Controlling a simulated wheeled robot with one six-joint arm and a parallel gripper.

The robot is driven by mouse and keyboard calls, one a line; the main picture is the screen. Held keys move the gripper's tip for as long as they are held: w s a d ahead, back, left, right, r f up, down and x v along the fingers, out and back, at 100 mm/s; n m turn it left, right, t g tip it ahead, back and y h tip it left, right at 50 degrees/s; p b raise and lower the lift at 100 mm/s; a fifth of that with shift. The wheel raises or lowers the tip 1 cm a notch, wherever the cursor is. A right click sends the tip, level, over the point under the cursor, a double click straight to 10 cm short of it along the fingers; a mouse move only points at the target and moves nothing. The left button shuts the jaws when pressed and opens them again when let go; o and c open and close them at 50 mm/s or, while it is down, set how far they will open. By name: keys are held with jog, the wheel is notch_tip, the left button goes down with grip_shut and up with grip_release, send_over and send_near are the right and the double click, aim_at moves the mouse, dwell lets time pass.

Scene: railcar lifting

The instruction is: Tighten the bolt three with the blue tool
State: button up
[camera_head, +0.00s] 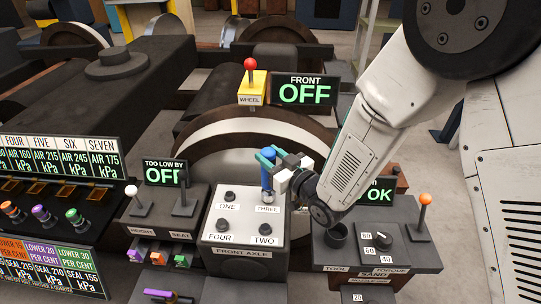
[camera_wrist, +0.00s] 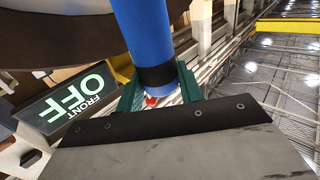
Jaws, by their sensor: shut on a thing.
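The blue tool (camera_head: 267,181) stands upright over the THREE position of the FRONT AXLE panel (camera_head: 243,240). Its lower end is just behind the THREE label (camera_head: 267,209) and hides bolt three. I cannot tell whether it is seated on the bolt. My gripper (camera_head: 268,156) is shut on the upper part of the tool, coming from the right. In the wrist view the blue tool (camera_wrist: 142,40) passes between my green fingers (camera_wrist: 159,93). Bolts ONE (camera_head: 230,196), FOUR (camera_head: 222,224) and TWO (camera_head: 265,228) are bare.
Right of the panel is the tool and torque box with an empty-looking round holder (camera_head: 336,234), a dial (camera_head: 383,241) and an orange-knobbed lever (camera_head: 425,199). Its display (camera_head: 379,192) reads OK, partly hidden. A FRONT OFF display (camera_head: 304,90) and red-knobbed WHEEL lever (camera_head: 251,66) stand behind.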

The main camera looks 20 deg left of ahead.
jog(key=shift+f, duration=0.75)
dwell(1.2)
jog(key=shift+r, duration=0.15)
jog(key=shift+r, duration=3.5)
